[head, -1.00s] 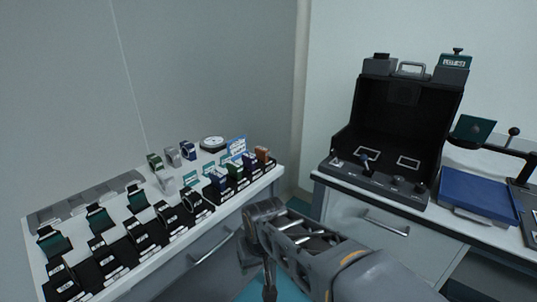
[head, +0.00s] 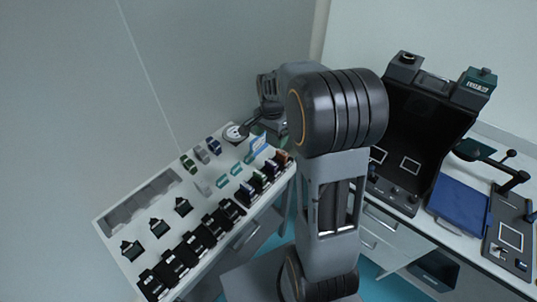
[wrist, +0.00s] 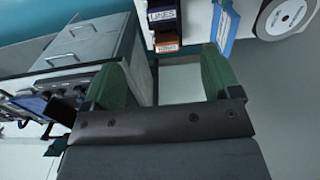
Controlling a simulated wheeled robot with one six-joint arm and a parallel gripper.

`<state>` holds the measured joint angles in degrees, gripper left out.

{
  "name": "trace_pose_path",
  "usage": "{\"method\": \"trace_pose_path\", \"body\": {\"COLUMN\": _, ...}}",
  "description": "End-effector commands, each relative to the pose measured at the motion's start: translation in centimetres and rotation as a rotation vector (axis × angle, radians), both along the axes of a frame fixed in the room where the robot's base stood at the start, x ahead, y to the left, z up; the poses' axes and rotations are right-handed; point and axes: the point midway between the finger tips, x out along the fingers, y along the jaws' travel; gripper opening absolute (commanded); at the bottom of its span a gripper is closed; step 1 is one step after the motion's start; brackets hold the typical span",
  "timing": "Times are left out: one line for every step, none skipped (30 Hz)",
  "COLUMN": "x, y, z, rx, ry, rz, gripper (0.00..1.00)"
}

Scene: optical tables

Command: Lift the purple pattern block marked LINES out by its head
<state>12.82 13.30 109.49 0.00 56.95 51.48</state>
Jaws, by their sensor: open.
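The purple block marked LINES (wrist: 163,17) shows at the top of the wrist view, its white label upside down. In the head view the purple block (head: 271,169) stands in the row at the table's right end, beside an orange-brown block (head: 283,158). My gripper (wrist: 165,80) is open and empty, with its two green fingers wide apart. The block lies ahead of the fingers, apart from them and not between them. In the head view my arm covers much of the middle, and my fingers are mostly hidden or too small to make out.
A blue-and-white sign (wrist: 224,22) and a round white dial (wrist: 288,14) lie close to the right finger in the wrist view. The orange block (wrist: 166,47) sits next to the purple one. Grey drawers (wrist: 85,48) are at left. A black open-front station (head: 425,120) stands at right.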

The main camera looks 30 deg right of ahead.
Motion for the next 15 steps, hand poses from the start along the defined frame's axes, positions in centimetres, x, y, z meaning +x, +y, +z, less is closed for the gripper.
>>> {"method": "trace_pose_path", "body": {"x": 0.1, "y": -0.2, "z": 0.1, "rx": 0.001, "ry": 0.005, "rz": -0.011, "gripper": 0.83}}
{"method": "trace_pose_path", "body": {"x": 0.1, "y": -0.2, "z": -0.2, "rx": 0.002, "ry": 0.008, "rz": -0.016, "gripper": 0.83}}
{"method": "trace_pose_path", "body": {"x": 0.1, "y": -0.3, "z": -0.7, "rx": 0.002, "ry": 0.008, "rz": -0.021, "gripper": 0.83}}
{"method": "trace_pose_path", "body": {"x": 0.2, "y": -0.3, "z": -1.2, "rx": 0.002, "ry": 0.009, "rz": -0.023, "gripper": 0.83}}
{"method": "trace_pose_path", "body": {"x": 0.1, "y": -0.4, "z": -1.7, "rx": 0.002, "ry": 0.010, "rz": -0.025, "gripper": 0.83}}
{"method": "trace_pose_path", "body": {"x": 0.1, "y": -0.4, "z": -2.5, "rx": 0.003, "ry": 0.011, "rz": -0.026, "gripper": 0.83}}
{"method": "trace_pose_path", "body": {"x": 0.1, "y": -0.4, "z": -3.1, "rx": 0.002, "ry": 0.010, "rz": -0.026, "gripper": 0.83}}
{"method": "trace_pose_path", "body": {"x": 0.1, "y": -0.4, "z": -3.7, "rx": 0.003, "ry": 0.011, "rz": -0.027, "gripper": 0.83}}
{"method": "trace_pose_path", "body": {"x": 0.1, "y": -0.4, "z": -4.4, "rx": 0.002, "ry": 0.010, "rz": -0.026, "gripper": 0.83}}
{"method": "trace_pose_path", "body": {"x": 0.1, "y": -0.4, "z": -4.9, "rx": 0.002, "ry": 0.010, "rz": -0.026, "gripper": 0.83}}
{"method": "trace_pose_path", "body": {"x": 0.1, "y": -0.4, "z": -5.4, "rx": 0.002, "ry": 0.010, "rz": -0.026, "gripper": 0.83}}
{"method": "trace_pose_path", "body": {"x": 0.1, "y": -0.4, "z": -6.0, "rx": 0.002, "ry": 0.009, "rz": -0.026, "gripper": 0.83}}
{"method": "trace_pose_path", "body": {"x": 0.1, "y": -0.4, "z": -6.4, "rx": 0.002, "ry": 0.008, "rz": -0.025, "gripper": 0.83}}
{"method": "trace_pose_path", "body": {"x": 0.1, "y": -0.4, "z": -6.8, "rx": 0.002, "ry": 0.009, "rz": -0.025, "gripper": 0.83}}
{"method": "trace_pose_path", "body": {"x": 0.2, "y": -0.4, "z": -7.2, "rx": 0.002, "ry": 0.008, "rz": -0.024, "gripper": 0.83}}
